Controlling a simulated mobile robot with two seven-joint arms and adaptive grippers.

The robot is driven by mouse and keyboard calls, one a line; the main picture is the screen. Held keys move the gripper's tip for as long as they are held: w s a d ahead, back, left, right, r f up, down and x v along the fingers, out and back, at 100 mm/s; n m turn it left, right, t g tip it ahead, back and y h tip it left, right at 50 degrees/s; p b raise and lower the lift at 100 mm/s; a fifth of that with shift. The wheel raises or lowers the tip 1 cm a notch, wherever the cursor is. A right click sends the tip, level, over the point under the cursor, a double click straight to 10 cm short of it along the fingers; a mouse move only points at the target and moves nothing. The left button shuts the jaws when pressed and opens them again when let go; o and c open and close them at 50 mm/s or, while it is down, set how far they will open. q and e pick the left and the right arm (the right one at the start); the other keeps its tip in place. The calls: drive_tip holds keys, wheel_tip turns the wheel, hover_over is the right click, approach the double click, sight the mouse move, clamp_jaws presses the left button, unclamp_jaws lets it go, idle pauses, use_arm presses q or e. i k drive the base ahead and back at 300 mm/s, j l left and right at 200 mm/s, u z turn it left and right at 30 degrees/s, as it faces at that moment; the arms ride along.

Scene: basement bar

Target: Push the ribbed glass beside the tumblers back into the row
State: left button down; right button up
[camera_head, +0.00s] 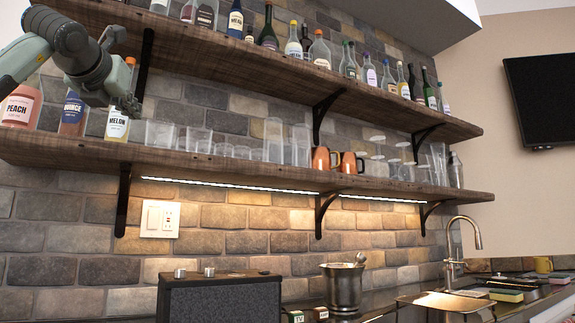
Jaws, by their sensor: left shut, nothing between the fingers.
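Clear short tumblers (198,141) stand at the left part of the lower wooden shelf (75,150), with another tumbler (159,135) left of them. Smaller low glasses (224,150) stand just to their right. Tall clear glasses (273,140) stand further right, with another tall glass (301,146) beside them. Ribbing is too fine to tell for sure which glass is the ribbed one. My left gripper (129,106) is shut and empty at the upper left, in front of the bottles and left of the tumblers, apart from them in the picture. My right gripper is out of view.
A melon bottle (117,127), a quince bottle (73,115) and a peach bottle (20,106) stand left of the tumblers. Orange mugs (322,159) stand right of the tall glasses. The upper shelf (220,48) with bottles overhangs. A speaker (218,299) and metal bucket (343,286) are below.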

sight(273, 145)
drive_tip(key=i+l+u, duration=0.1)
drive_tip(key=l, duration=0.3)
drive_tip(key=i+l+u, duration=0.15)
drive_tip(key=l, duration=0.3)
drive_tip(key=i+l+u, duration=0.1)
drive_tip(key=i+l, duration=0.15)
drive_tip(key=l, duration=0.2)
drive_tip(key=i+l+u, duration=0.1)
drive_tip(key=l, duration=0.4)
drive_tip(key=i+l+u, duration=0.15)
drive_tip(key=l, duration=0.3)
drive_tip(key=i+l+u, duration=0.1)
drive_tip(key=l, duration=0.25)
drive_tip(key=i+l, duration=0.2)
drive_tip(key=l, duration=0.15)
drive_tip(key=i+j, duration=0.15)
drive_tip(key=j, duration=0.25)
